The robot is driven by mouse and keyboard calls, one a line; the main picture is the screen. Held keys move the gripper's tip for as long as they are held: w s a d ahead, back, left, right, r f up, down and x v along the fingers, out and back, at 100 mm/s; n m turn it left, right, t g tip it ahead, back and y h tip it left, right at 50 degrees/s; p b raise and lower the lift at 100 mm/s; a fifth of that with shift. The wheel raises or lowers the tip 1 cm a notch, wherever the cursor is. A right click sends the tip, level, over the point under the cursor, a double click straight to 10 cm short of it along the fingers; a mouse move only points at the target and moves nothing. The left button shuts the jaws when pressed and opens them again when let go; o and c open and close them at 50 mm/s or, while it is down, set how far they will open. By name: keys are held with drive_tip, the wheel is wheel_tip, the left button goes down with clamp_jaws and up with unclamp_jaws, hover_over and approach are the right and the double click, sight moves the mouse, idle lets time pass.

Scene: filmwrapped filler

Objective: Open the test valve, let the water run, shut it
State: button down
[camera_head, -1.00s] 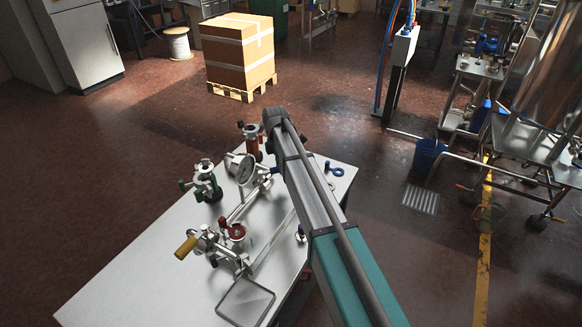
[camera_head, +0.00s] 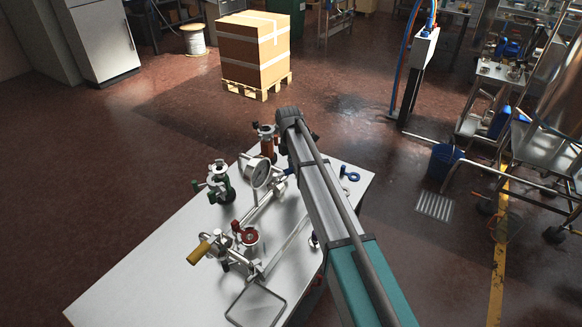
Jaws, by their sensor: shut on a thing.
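A pipe assembly lies on the white table (camera_head: 130,292). It carries a round white-faced gauge (camera_head: 261,174), a red-handled valve (camera_head: 247,237) and a yellow-handled lever (camera_head: 199,253). A green valve (camera_head: 220,183) stands to its left and an orange valve (camera_head: 267,147) behind it. I cannot tell which of these is the test valve. No running water can be made out. My arm reaches over the table's right side, its far joint near the orange valve. My gripper is hidden behind the arm, so its hold cannot be seen.
A blue ring-ended piece (camera_head: 349,174) lies at the table's right edge. A shallow tray (camera_head: 257,307) is at the front. A carton (camera_head: 254,50) on a pallet stands behind. A blue bucket (camera_head: 444,161) and floor grate (camera_head: 435,205) are at right. The floor left of the table is clear.

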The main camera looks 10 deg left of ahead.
drive_tip(key=shift+w+d, duration=0.1)
drive_tip(key=shift+w, duration=0.15)
drive_tip(key=shift+c, duration=2.2)
unclamp_jaws()
drive_tip(key=shift+s, duration=0.1)
drive_tip(key=shift+s, duration=0.15)
